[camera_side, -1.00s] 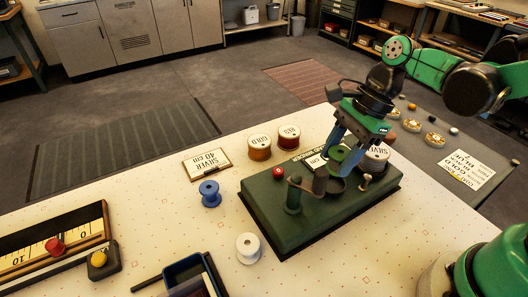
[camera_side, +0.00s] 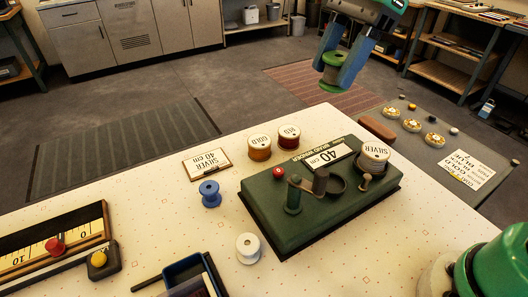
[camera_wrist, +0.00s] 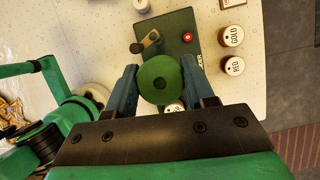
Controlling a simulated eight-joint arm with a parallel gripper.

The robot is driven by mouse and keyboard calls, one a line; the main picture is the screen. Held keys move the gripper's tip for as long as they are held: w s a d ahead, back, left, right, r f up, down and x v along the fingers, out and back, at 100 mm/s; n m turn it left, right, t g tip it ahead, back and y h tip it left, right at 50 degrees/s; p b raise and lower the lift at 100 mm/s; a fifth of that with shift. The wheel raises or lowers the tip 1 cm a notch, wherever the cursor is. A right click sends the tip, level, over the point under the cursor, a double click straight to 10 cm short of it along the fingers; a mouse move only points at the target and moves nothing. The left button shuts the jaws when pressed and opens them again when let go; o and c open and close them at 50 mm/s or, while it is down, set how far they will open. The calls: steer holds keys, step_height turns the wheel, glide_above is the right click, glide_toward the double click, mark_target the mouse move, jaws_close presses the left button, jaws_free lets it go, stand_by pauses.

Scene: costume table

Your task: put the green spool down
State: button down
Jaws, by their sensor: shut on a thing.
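The green spool (camera_side: 333,74) is held between the two blue fingers of my gripper (camera_side: 341,70), high above the far edge of the table in the side view. The dark green winding machine (camera_side: 318,205) sits on the table below, with a "40 cm" display, a red button and a crank. The silver spool (camera_side: 373,157) stands at its right end.
Gold (camera_side: 260,147) and red (camera_side: 289,137) spools stand behind the machine. A "SILVER 40 cm" card (camera_side: 208,163), a blue spool (camera_side: 209,193) and a white spool (camera_side: 248,248) are to its left. A grey side surface (camera_side: 440,150) holds several small spools and a card. The white table has bare room at left.

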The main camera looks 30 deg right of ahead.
steer(key=s+a+f+n+g, duration=0.1)
steer(key=s+a+f, duration=0.1)
steer(key=a, duration=1)
steer(key=s+a+f+n, duration=0.2)
steer(key=s+a, duration=0.1)
steer(key=a, duration=0.9)
step_height(320, 180, down, 16)
steer(key=shift+w+a+r, duration=0.1)
steer(key=shift+w+r, duration=0.05)
steer(key=shift+f, duration=2.1)
steer(key=shift+f, duration=0.15)
steer(key=c, duration=0.6)
jaws_free()
